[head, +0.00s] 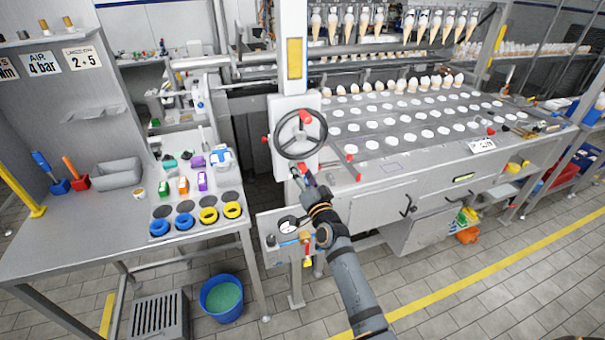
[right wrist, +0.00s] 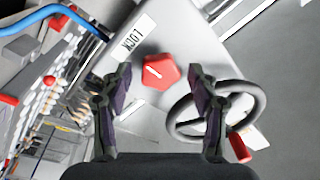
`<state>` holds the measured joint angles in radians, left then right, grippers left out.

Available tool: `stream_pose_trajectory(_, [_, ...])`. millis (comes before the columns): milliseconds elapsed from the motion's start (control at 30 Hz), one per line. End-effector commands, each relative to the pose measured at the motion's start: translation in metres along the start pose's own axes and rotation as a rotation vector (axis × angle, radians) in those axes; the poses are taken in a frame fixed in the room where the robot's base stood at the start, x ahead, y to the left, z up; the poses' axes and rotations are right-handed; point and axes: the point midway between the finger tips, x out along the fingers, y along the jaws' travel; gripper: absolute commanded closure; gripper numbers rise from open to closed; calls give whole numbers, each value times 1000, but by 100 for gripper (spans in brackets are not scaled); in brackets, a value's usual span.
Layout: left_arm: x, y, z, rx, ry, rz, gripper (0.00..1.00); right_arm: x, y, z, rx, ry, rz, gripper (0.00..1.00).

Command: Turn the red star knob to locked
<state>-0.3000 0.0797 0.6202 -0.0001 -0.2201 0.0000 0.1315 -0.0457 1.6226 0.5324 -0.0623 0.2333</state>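The red star knob (right wrist: 166,72) shows in the right wrist view on a pale panel, with a white line on its face. A white label reading LOCK (right wrist: 137,38) is beside it; I cannot tell whether the line points to it. My right gripper (right wrist: 160,82) is open, its two dark fingers apart on either side of the knob in the picture. I see no clear contact. In the head view my right gripper (head: 309,187) reaches the panel below the handwheel, where a bit of red (head: 303,169) shows, partly hidden. My left gripper is not in view.
The dark handwheel (head: 301,134) with a red handle is just above the gripper, and close to the right finger in the wrist view (right wrist: 250,112). A gauge (head: 288,225) is below left. A workbench (head: 60,235) stands left; the cone machine (head: 400,165) extends right.

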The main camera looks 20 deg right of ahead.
Motion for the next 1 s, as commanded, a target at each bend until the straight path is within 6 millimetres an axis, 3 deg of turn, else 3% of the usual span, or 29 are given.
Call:
stream_pose_trajectory(233, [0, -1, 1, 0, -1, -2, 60, -1, 0, 0, -1, -1, 0, 40])
stream_pose_trajectory(333, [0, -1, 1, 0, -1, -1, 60, -10, 1, 1, 0, -2, 2, 40])
stream_pose_trajectory(700, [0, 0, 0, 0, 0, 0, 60, -96, 1, 1, 2, -2, 2, 40])
stream_pose_trajectory(1000, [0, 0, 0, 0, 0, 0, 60, -118, 0, 0, 0, -1, 2, 40])
